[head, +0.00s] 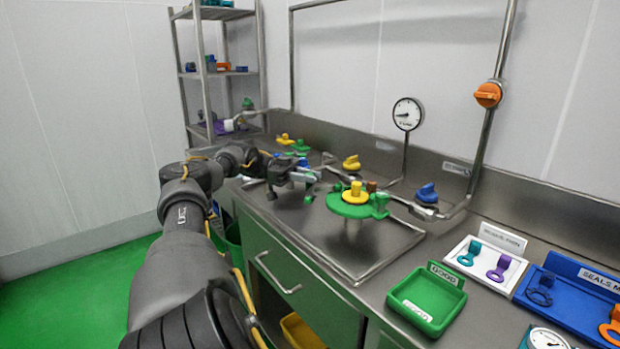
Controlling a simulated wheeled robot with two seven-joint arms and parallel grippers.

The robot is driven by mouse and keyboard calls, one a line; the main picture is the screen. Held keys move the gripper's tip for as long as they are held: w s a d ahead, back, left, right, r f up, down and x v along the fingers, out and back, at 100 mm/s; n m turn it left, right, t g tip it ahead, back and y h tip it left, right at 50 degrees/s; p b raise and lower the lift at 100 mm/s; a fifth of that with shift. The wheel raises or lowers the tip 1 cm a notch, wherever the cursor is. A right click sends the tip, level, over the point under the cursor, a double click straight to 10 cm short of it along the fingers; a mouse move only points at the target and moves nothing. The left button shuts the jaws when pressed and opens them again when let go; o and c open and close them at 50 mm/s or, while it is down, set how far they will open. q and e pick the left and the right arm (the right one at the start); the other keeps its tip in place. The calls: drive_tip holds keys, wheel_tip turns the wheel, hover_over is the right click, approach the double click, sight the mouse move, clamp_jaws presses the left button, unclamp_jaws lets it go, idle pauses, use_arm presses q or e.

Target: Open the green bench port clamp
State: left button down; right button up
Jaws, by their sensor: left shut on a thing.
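The green bench port clamp (338,208) is a round green ring on a short stem above the steel bench, with a green knob (380,203) on its right side. A yellow cap (355,195) sits on its top. My left gripper (303,178) is to the left of the clamp, apart from the green knob. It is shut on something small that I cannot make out. A bit of green shows just below the fingers. My right gripper is not in view.
A blue valve handle (427,193) and a yellow one (352,162) stand behind the clamp. A gauge (407,114) rises at the back. A green tray (427,297), a white seal tray (485,264) and a blue tray (568,306) fill the right. The recessed bench front (375,245) is clear.

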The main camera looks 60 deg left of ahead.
use_arm(q)
drive_tip(key=c, duration=1.3)
unclamp_jaws()
drive_tip(key=shift+a, duration=0.1)
drive_tip(key=shift+s+a, duration=0.1)
drive_tip(key=shift+a, duration=0.15)
drive_tip(key=b+v, duration=0.1)
drive_tip(key=v, duration=0.5)
drive_tip(key=shift+s+a, duration=0.25)
drive_tip(key=shift+s, duration=0.05)
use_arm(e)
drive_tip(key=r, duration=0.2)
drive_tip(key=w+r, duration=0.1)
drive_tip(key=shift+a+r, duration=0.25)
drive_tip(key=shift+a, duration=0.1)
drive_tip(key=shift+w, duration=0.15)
